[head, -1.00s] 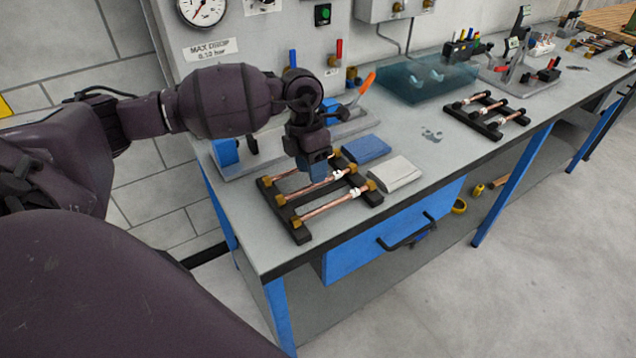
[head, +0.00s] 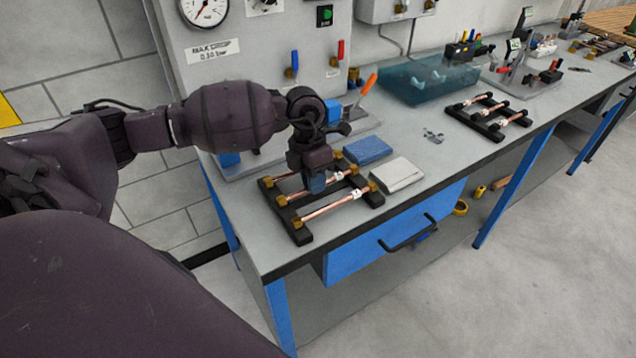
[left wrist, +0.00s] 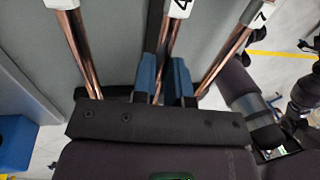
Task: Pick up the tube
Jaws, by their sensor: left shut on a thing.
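Copper tubes with brass ends and white labels lie side by side on a black rack (head: 300,236) on the bench. The front tube (head: 328,208) and the back tube lie either side of the middle tube (head: 297,194). My left gripper (head: 317,184) is over the rack, shut on the middle tube. In the left wrist view its two blue fingers (left wrist: 165,80) stand either side of the middle tube (left wrist: 168,45), with another tube on each side, apart from the fingers. The held tube appears still level with the rack. My right gripper is not in view.
A blue block (head: 367,150) and a pale block (head: 398,174) lie right of the rack. A second rack (head: 490,127) with tubes and a translucent blue tray (head: 428,82) stand farther along.

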